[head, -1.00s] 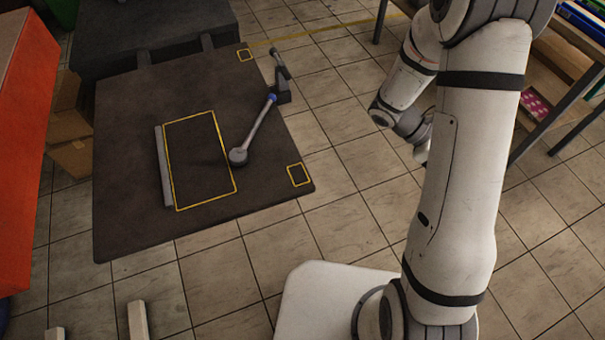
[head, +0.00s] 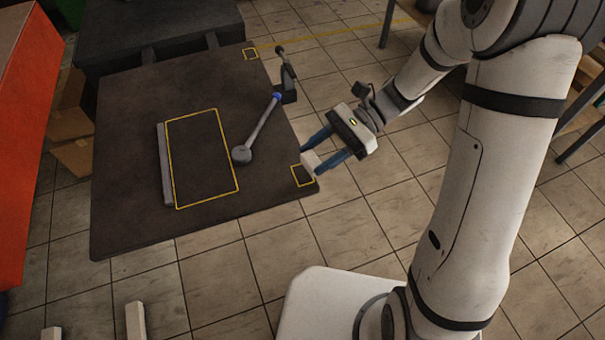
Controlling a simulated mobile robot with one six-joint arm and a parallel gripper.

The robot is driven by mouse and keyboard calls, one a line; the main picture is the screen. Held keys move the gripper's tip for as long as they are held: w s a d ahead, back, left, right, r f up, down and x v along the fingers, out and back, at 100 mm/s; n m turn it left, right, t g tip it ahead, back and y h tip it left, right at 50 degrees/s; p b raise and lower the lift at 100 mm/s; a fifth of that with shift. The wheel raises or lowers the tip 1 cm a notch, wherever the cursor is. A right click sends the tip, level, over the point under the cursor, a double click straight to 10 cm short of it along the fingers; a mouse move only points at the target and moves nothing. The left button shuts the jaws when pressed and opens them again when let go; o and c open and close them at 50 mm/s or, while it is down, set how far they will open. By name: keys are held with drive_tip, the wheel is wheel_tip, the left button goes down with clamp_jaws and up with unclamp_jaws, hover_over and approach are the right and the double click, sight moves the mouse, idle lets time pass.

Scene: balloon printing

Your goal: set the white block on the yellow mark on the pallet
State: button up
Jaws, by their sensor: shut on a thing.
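My gripper (head: 317,160) has blue fingers and is shut on the white block (head: 309,160) at the right corner of the dark pallet (head: 125,200). The block is at the small yellow square mark (head: 303,184) there and hides part of its outline. I cannot tell if the block touches the surface or hangs just above it. A large yellow rectangle (head: 178,207) marks the middle of the pallet.
A grey bar (head: 165,165) lies along the rectangle's left side. An orange panel (head: 25,130) is at the left.

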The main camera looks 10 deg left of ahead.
sight(308, 152)
drive_tip(key=w+a+f+m+t, duration=0.1)
drive_tip(key=w+a+f+m+y, duration=0.1)
drive_tip(key=f, duration=0.1)
drive_tip(key=shift+w+a+f+t+b, duration=0.15)
drive_tip(key=shift+w+a+t+b, duration=0.1)
drive_tip(key=shift+a+t+b, duration=0.15)
drive_tip(key=shift+f, duration=2.2)
drive_tip(key=shift+f, duration=0.15)
drive_tip(key=o, duration=1)
